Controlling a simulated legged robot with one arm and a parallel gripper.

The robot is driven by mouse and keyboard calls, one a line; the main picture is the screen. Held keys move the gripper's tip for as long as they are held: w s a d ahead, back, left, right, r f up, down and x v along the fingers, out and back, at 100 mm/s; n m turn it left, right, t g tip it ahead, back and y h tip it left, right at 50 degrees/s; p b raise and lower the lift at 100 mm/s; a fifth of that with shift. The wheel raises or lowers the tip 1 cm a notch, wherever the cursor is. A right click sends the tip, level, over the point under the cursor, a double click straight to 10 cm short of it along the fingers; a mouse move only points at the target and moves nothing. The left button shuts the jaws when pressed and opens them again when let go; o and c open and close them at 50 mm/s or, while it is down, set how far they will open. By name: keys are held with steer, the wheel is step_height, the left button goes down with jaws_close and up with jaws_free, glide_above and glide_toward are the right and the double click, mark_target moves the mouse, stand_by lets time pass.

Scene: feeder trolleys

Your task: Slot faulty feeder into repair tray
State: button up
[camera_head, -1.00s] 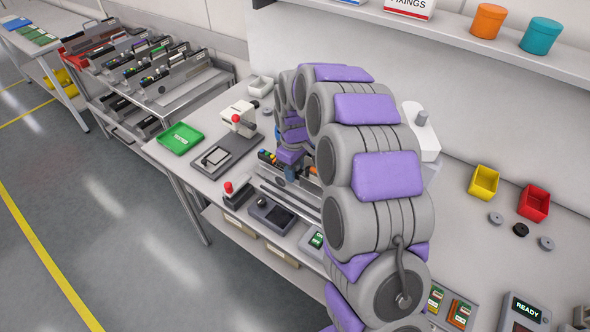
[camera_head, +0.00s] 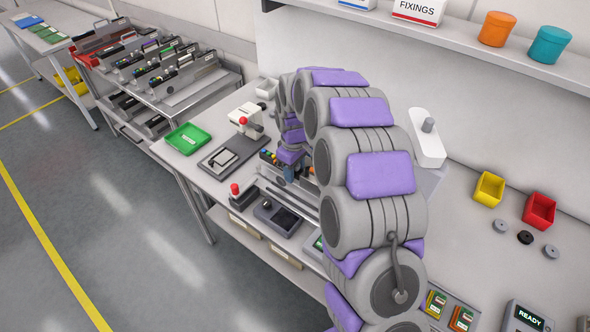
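My arm curves over the bench, and my gripper (camera_head: 289,173) points down at a feeder-like part with coloured bits (camera_head: 269,157) on the bench. The fingers are small and partly hidden by my arm, so I cannot tell whether they are open or touch the part. Several feeders (camera_head: 160,68) stand in rows on the grey trolley (camera_head: 205,92) at the upper left. A red tray or bin (camera_head: 100,43) shows at that trolley's far end. A green labelled tray (camera_head: 187,138) lies on the bench's left end. I cannot tell which one is the repair tray.
A white press with a red knob (camera_head: 245,120) and a red-knobbed device (camera_head: 236,193) stand near my gripper. Yellow (camera_head: 489,188) and red (camera_head: 539,210) bins are on the right. A shelf (camera_head: 470,45) runs above. The floor (camera_head: 110,230) in front is clear.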

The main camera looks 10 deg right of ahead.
steer(key=o, duration=0.3)
steer(key=shift+o, duration=0.2)
step_height(320, 180, up, 17)
steer(key=p, duration=0.3)
